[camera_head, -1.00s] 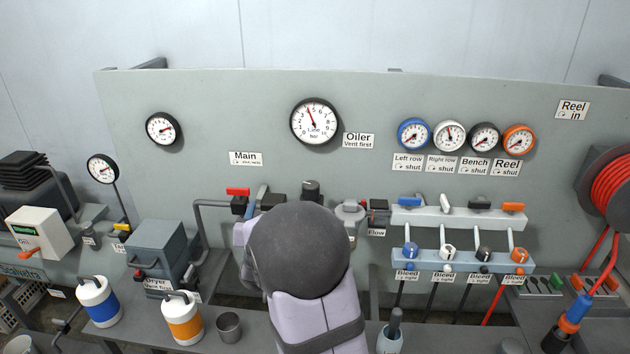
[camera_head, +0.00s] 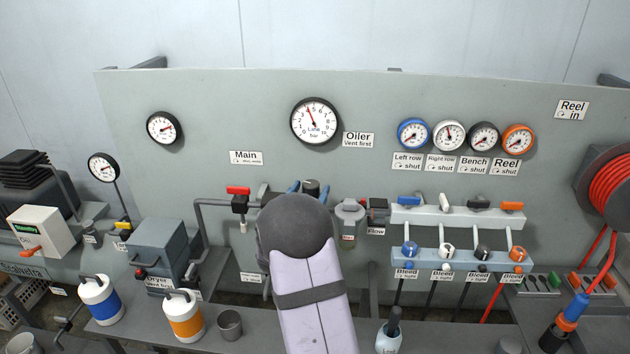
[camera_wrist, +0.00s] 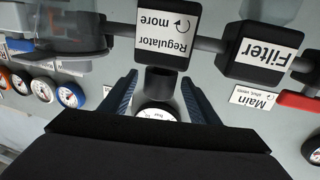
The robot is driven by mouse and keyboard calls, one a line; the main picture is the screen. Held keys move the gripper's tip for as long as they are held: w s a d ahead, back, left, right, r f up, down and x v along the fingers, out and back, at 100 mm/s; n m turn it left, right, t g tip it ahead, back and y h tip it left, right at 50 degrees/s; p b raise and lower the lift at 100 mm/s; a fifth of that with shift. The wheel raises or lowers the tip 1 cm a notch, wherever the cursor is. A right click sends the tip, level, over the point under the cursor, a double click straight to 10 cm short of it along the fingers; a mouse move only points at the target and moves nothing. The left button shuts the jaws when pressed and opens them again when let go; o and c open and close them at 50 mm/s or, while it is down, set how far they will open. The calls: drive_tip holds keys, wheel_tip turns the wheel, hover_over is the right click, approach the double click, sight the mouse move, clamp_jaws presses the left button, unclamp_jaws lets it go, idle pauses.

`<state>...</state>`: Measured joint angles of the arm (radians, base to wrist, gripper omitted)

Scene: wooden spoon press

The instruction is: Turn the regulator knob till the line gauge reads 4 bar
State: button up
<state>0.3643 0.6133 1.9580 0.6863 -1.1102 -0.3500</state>
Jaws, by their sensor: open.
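The line gauge (camera_head: 315,121) is a large white dial on the panel. Its red needle points up and slightly left, near 4; the exact reading is too small to tell. The dark regulator knob (camera_head: 311,187) sits below the gauge. In the wrist view the knob (camera_wrist: 160,80) projects under the block labelled "Regulator more" (camera_wrist: 167,32), which bears a turn arrow. My gripper (camera_wrist: 160,90) is open, its blue fingers on either side of the knob, with visible gaps. In the head view my arm hides most of the regulator.
The filter block (camera_wrist: 262,55) and red-handled main valve (camera_head: 239,192) are left of the knob in the head view. The oiler (camera_head: 349,212) and flow block (camera_head: 378,212) stand close on the right. The panel between knob and gauge is clear.

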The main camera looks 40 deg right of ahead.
sight(315, 182)
drive_tip(key=shift+p+x, duration=0.75)
drive_tip(key=shift+x, duration=1.85)
drive_tip(key=shift+c, duration=0.4)
drive_tip(key=c, duration=1)
